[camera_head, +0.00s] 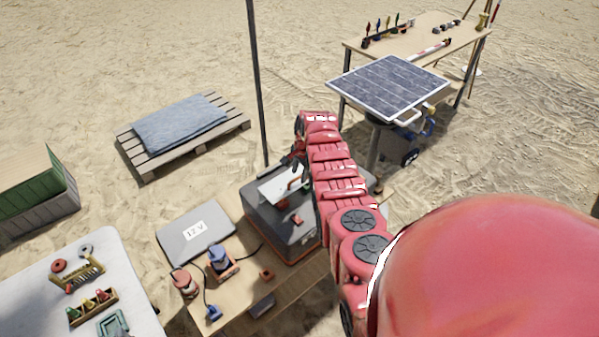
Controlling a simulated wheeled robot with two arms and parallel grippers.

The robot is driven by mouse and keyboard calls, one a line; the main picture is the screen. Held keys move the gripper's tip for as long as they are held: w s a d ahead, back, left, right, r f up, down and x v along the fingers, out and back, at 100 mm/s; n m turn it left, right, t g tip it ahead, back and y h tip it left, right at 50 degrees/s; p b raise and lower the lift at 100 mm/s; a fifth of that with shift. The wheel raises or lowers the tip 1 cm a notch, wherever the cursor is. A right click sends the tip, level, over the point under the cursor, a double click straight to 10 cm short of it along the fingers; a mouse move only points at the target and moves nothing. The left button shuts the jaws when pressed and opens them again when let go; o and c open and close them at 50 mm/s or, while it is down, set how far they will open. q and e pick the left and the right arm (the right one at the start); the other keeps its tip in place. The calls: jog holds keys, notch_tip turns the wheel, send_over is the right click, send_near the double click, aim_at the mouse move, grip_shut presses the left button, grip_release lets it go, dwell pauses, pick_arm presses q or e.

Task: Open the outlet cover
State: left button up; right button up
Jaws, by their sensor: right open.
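A dark grey box (262,222) stands on the wooden table. On its top is a pale plate (272,191) with a red handle-like part (295,183), partly hidden by my right arm. A grey panel marked "12 V" (188,248) lies to the left of the box. I cannot tell for sure which part is the outlet cover. My right gripper (293,164) is small and dark in view, at the far edge of the box top, close to the pale plate. It is open, and contact cannot be told. My left gripper is not in view.
Blue and red plugs (218,257) with cables stand on the wooden table's (238,315) left part. A thin dark pole (257,90) rises behind the box. A solar panel (388,88) stands to the right, beyond my right arm. A white table (135,262) is at lower left.

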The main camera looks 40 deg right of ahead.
jog(key=shift+f, duration=0.2)
grip_shut()
dwell(0.3)
dwell(1.2)
